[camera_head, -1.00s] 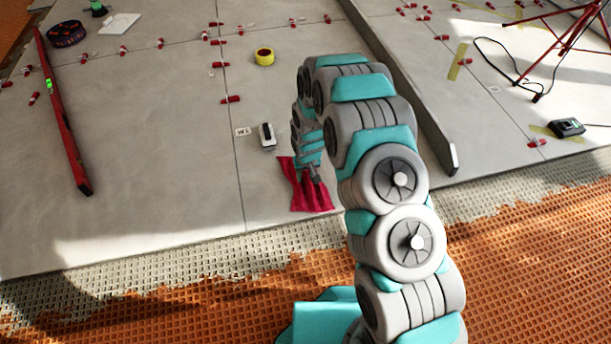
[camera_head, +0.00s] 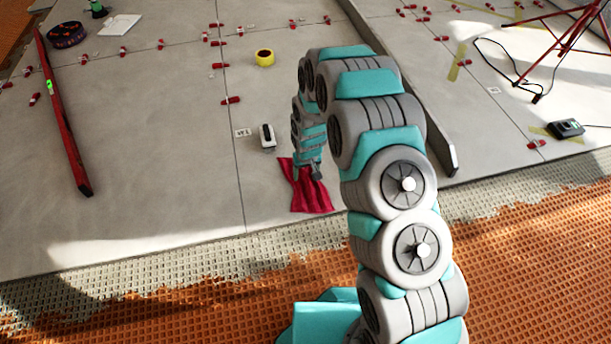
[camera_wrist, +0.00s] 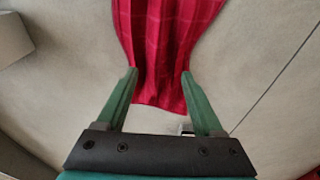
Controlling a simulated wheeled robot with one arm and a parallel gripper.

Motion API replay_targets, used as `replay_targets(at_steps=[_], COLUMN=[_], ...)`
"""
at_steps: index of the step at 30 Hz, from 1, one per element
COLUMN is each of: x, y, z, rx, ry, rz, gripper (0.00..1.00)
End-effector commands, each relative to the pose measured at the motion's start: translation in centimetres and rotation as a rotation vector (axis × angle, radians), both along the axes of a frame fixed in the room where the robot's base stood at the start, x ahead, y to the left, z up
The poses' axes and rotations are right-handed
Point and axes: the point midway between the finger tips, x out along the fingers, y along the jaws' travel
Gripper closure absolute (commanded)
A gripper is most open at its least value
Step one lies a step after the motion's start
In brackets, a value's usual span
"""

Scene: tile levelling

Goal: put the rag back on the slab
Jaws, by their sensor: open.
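A dark red rag (camera_head: 309,197) lies spread and creased on the grey slab (camera_head: 150,190), near its front edge. My gripper (camera_head: 311,174) is at the rag's far part in the head view, where its fingertips are small and hard to make out. In the wrist view my gripper (camera_wrist: 160,78) is open, with one green finger on each side of the rag (camera_wrist: 163,45). The rag's narrower part shows between the fingers. I cannot tell whether the fingers touch it.
A small white-and-black device (camera_head: 267,136) sits just beyond the rag, and a yellow tape roll (camera_head: 264,58) lies farther back. A red level (camera_head: 66,125) lies at the left. A long grey bar (camera_head: 440,150) is right of my arm. The slab left of the rag is clear.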

Motion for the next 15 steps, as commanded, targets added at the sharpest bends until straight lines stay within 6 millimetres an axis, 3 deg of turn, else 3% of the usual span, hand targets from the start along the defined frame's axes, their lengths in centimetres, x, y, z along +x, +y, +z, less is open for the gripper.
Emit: replay_targets(at_steps=[9,15], x=[-0.6,-1.0], y=[-0.2,-0.3], z=[6.1,8.5], rx=[0.002,0.001], ry=[-0.007,-0.005], rz=[-0.001,0.000], gripper=[0.31,0.31])
